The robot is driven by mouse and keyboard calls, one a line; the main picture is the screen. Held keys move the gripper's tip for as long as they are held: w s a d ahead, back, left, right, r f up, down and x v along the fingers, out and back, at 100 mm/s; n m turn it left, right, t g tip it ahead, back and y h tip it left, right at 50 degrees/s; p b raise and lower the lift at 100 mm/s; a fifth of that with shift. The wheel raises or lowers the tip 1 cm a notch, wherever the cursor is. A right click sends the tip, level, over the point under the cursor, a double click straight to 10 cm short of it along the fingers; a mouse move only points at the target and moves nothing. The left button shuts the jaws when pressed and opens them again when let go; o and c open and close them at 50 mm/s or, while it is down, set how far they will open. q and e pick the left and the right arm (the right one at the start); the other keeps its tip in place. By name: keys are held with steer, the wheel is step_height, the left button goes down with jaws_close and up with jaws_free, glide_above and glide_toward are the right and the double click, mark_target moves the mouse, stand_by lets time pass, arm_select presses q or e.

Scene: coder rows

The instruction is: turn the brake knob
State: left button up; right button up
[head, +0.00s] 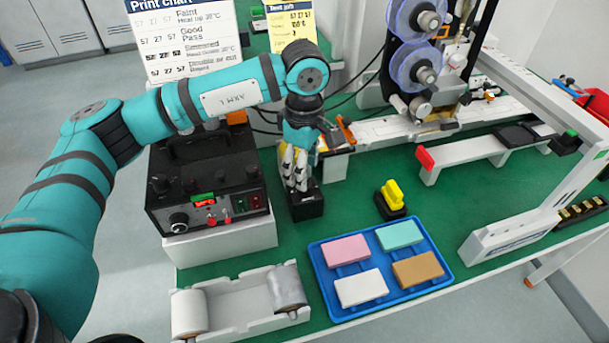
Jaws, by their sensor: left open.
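I cannot tell for sure which part is the brake knob. A silver-rimmed knob (179,221) sits on the front of the black control box (205,170), left of my left gripper. Two blue translucent reels with dark hubs (428,20) stand on the machine at the back. My left gripper (295,184) points down at a small black block (307,207) on the green bench, right of the control box. It is open with nothing seen between its fingers. Its fingers hide part of the block. My right gripper is out of view.
A blue tray (448,278) holds pink, mint, white and tan blocks. A yellow-handled piece (393,193) stands behind it. A white holder with two rolls (240,310) lies at the front. A white rail frame (510,235) is at right. Green bench (345,215) shows between them.

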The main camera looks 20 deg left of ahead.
arm_select(q)
step_height(320, 180, up, 8)
steer(key=shift+r, duration=0.25)
steer(key=shift+f, duration=0.1)
stand_by(0.4)
